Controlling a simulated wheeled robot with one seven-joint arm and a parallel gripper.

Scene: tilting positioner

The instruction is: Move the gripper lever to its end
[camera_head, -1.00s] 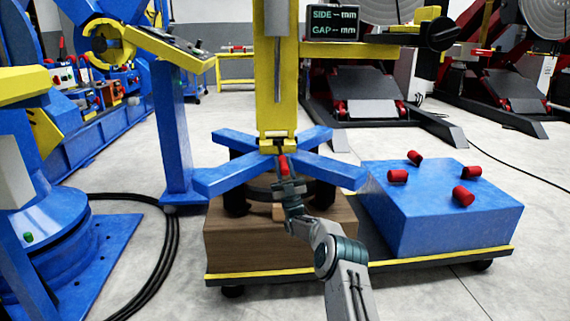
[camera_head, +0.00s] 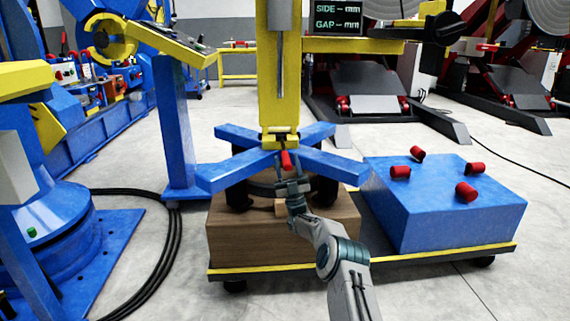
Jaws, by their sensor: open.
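A red-handled lever (camera_head: 286,160) sticks out at the foot of the yellow upright (camera_head: 279,100), where the blue cross-shaped legs (camera_head: 335,165) meet. The handle points down toward me and tilts slightly. My gripper (camera_head: 290,178) is open, just below and in front of the red handle. Its fingertips are small in the picture. I cannot tell whether they touch the handle or lie around it.
A wooden block (camera_head: 255,245) stands under the legs on a yellow-edged cart (camera_head: 400,256). A blue box (camera_head: 445,210) with several red knobs stands right of my arm. A blue post (camera_head: 175,130) is at left. Black cables lie on the floor at left.

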